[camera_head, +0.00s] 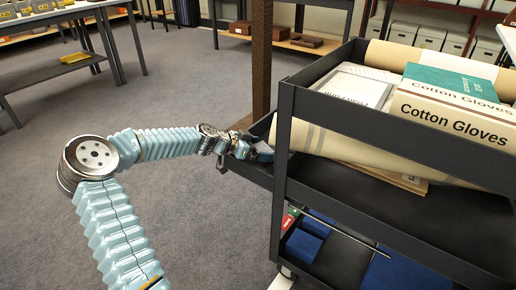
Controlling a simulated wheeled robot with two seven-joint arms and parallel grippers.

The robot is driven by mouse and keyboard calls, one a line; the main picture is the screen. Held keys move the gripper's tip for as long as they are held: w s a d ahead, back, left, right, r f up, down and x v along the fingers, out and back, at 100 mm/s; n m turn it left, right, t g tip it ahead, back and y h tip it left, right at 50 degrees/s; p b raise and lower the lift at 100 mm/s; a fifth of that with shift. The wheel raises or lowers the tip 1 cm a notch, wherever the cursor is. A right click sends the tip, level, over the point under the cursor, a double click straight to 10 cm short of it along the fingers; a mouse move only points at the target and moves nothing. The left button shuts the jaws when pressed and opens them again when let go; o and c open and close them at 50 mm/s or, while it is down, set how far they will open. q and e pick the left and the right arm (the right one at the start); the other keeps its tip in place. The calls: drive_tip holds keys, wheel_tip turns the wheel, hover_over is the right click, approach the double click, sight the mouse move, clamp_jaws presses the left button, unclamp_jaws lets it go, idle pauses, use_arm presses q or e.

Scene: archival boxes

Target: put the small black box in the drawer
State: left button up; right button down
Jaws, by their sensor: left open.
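My left gripper (258,152) reaches from the left to the corner of the middle shelf of a black cart (340,118). Its jaws are open, at the shelf's left edge beside a rolled beige sheet. I cannot make out a small black box; one could be hidden behind the gripper or the cart's dark sides. No drawer can be clearly told in this view. My right gripper is not in view.
The cart's top tray holds Cotton Gloves boxes (455,112), a teal box (450,80) and papers (355,86). Blue boxes (400,270) lie on the lower shelf. A brown post (261,60) stands behind my gripper. Grey carpet (190,75) is clear at left.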

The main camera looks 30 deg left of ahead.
use_arm(q)
drive_tip(key=p+v, duration=0.1)
drive_tip(key=v, duration=1.1)
drive_tip(key=shift+s, duration=0.1)
